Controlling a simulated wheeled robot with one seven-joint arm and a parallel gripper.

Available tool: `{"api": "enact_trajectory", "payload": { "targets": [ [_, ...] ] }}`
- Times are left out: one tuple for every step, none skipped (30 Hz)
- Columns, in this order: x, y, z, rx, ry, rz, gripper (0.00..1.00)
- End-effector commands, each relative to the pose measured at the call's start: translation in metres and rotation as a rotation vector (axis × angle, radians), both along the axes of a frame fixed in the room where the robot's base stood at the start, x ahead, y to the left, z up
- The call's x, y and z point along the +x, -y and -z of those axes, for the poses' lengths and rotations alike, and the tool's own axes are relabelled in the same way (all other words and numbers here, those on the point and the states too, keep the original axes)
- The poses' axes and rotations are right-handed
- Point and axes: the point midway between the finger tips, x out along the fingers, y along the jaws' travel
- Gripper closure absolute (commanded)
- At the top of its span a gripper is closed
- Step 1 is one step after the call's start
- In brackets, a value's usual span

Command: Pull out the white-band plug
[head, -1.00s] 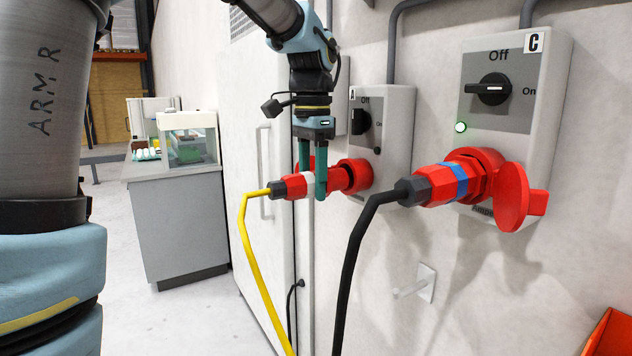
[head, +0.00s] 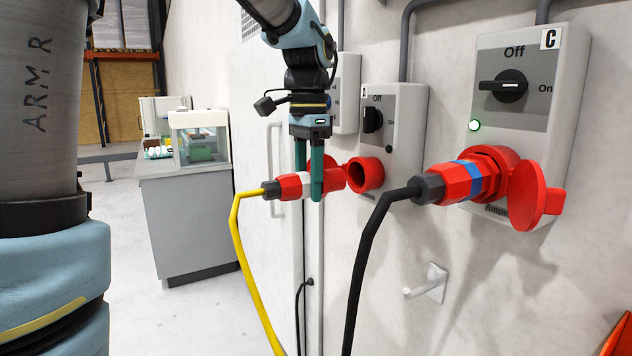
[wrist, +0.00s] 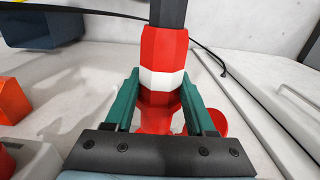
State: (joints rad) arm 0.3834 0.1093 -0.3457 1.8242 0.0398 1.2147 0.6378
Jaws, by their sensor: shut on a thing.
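The white-band plug (head: 292,186) is red with a white ring and a yellow cable, held level in the head view. My gripper (head: 309,190) is shut on it from above, with one green finger on each side. In the wrist view, the plug (wrist: 163,75) lies between the green fingers (wrist: 158,100). The red socket (head: 367,174) on the box marked A (head: 404,120) shows its round open mouth. The plug's front end is apart from it, to its left. The plug's pins cannot be made out.
A blue-band plug (head: 450,183) with a black cable sits in the socket of box C (head: 570,80), whose green lamp is lit. A wall hook (head: 428,284) is below. A grey counter (head: 190,220) stands at the back left.

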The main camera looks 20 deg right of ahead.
Motion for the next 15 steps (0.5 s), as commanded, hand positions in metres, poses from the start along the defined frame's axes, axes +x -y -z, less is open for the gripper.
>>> {"api": "enact_trajectory", "payload": {
  "targets": [
    [0.0,-0.003,-0.001,-0.001,0.001,-0.002,1.0],
    [-0.001,-0.005,-0.001,-0.001,0.001,-0.002,1.0],
    [-0.001,-0.007,0.0,0.0,0.0,-0.002,1.0],
    [-0.002,-0.009,0.0,0.0,0.0,-0.002,1.0],
    [-0.002,-0.011,0.0,0.0,0.0,-0.002,1.0],
    [-0.002,-0.013,0.0,0.0,0.001,-0.001,1.0],
    [-0.002,-0.015,-0.001,-0.001,0.001,-0.002,1.0],
    [-0.003,-0.016,-0.001,-0.001,0.001,-0.002,1.0],
    [-0.003,-0.019,-0.001,-0.001,0.001,-0.003,1.0],
    [-0.003,-0.02,-0.001,0.0,0.001,-0.003,1.0],
    [-0.004,-0.022,0.0,0.0,0.001,-0.003,1.0],
    [-0.004,-0.024,0.0,0.0,0.001,-0.002,1.0],
    [-0.005,-0.026,0.0,0.0,0.001,-0.001,1.0],
    [-0.005,-0.027,0.0,0.0,0.001,-0.001,1.0],
    [-0.005,-0.028,0.0,0.0,0.001,-0.001,1.0]
  ]
}}
